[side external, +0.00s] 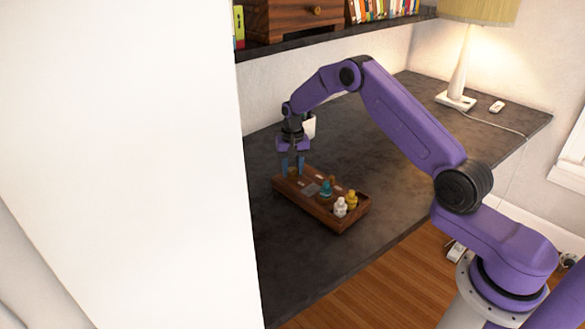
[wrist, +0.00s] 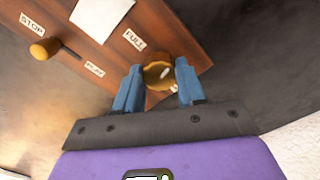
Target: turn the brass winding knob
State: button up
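The winding knob (wrist: 158,76) is a round brass piece near the end of a wooden music box (wrist: 185,40). In the side view the box (side external: 322,217) stands on the dark desk, and my gripper (side external: 292,170) points down over its far left end. In the wrist view the blue fingers of my gripper (wrist: 158,85) stand on either side of the knob, apart from each other. I cannot tell whether they press on it. The fingers partly cover the knob's sides.
A lever with a yellow knob (wrist: 43,49) sits between STOP and PLAY labels; a FULL label is near the winding knob. White (side external: 340,207), yellow (side external: 351,199) and teal (side external: 326,188) figures stand on the box. A white cup (side external: 310,126) is behind my gripper.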

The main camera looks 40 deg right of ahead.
jog(key=shift+n, duration=0.4)
jog(key=n, duration=0.6)
jog(key=shift+n, duration=0.3)
jog(key=n, duration=0.4)
jog(key=shift+n, duration=1.9)
jog(key=o, duration=1.1)
jog(key=shift+c, duration=0.2)
